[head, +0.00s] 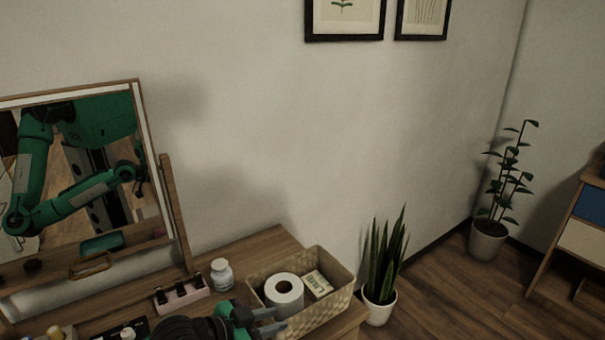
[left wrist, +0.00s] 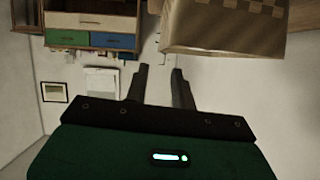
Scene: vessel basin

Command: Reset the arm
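My left gripper (head: 272,320) is at the bottom of the head view, beside the near side of the woven basket (head: 338,303) on the wooden dresser (head: 262,244). In the left wrist view its two dark fingers (left wrist: 160,70) stand apart with nothing between them, so it is open and empty. That view appears upside down, with the basket (left wrist: 222,32) at the upper right, close to the fingers. My right gripper is not directly in view. Green arm links of mine show reflected in the mirror (head: 151,180).
The basket holds a paper roll (head: 284,294) and a small box (head: 316,284). A white bottle (head: 222,275) and a pink holder (head: 181,296) stand left of it. A potted snake plant (head: 380,308) stands right of the dresser. Open floor lies beyond.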

